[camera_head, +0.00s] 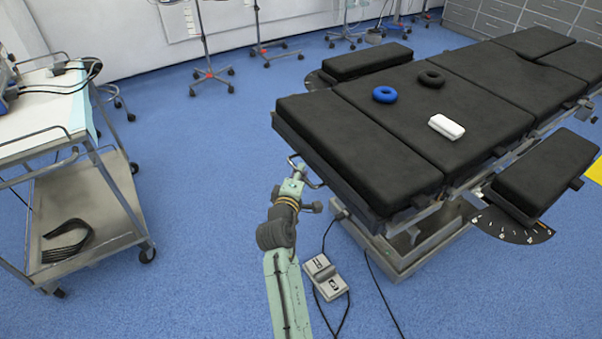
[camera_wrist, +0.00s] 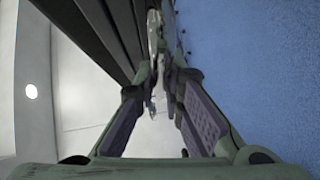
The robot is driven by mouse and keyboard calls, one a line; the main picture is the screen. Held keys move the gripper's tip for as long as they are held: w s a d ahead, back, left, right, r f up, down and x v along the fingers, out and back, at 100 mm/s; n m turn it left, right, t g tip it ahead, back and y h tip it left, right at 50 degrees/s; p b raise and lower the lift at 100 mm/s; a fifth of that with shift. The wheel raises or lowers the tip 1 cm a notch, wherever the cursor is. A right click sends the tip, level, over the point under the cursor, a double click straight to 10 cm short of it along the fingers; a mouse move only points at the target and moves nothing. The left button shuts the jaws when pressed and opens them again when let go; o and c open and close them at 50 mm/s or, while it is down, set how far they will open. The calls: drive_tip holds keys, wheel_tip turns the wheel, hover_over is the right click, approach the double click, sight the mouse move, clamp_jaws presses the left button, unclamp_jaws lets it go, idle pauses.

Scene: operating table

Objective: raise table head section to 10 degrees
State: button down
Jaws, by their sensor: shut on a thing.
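The operating table's head section (camera_head: 355,150) is the black padded panel at the near left end of the table. It looks close to level with the pad beside it; I cannot read its exact angle. A metal handle (camera_head: 312,183) sticks out below its near end. My gripper (camera_head: 297,171) is at this handle and shut on it. In the wrist view my gripper (camera_wrist: 163,75) has its fingers closing on a pale metal part, with the table's dark edge (camera_wrist: 95,25) above left. The fingertips partly hide the grip.
A grey foot pedal (camera_head: 325,277) with cables lies on the floor beside my arm. The table base (camera_head: 400,250) stands behind it. A blue ring (camera_head: 385,94), a dark ring (camera_head: 431,78) and a white block (camera_head: 447,126) lie on the middle pad. A steel cart (camera_head: 90,205) stands left.

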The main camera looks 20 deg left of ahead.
wheel_tip(320, 180, up, 2)
drive_tip(key=shift+r, duration=0.2)
drive_tip(key=c, duration=1.7)
unclamp_jaws()
drive_tip(key=shift+f, duration=0.3)
drive_tip(key=v, duration=1.2)
drive_tip(key=shift+f, duration=0.1)
